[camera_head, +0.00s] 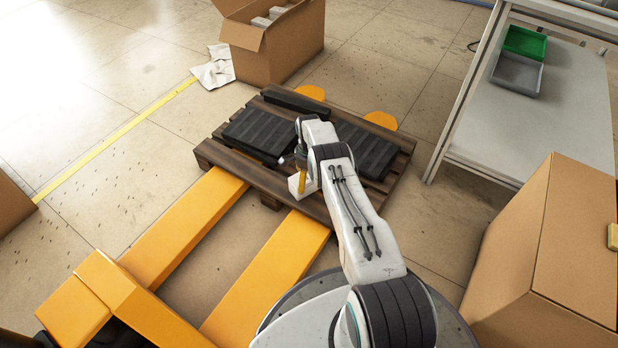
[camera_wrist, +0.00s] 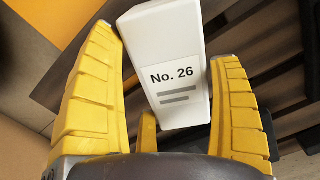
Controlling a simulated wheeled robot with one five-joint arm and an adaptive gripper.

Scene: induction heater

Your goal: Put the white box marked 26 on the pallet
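The white box marked "No. 26" (camera_wrist: 176,50) sits between the yellow fingers of my gripper (camera_wrist: 168,50) in the wrist view, its label facing the camera. The fingers look shut on its two sides. In the head view a small part of the white box (camera_head: 294,184) shows beside my gripper (camera_head: 302,178), over the front edge of the pallet. The brown wooden pallet (camera_head: 228,158) rests on orange forks. I cannot tell whether the box touches the pallet.
Black ribbed blocks (camera_head: 262,130) lie on the pallet, with bare slats around them. An open cardboard box (camera_head: 280,48) stands behind it. A white shelf table (camera_head: 520,125) and a large cardboard box (camera_head: 545,240) stand to the right. The orange pallet jack (camera_head: 185,225) is in front.

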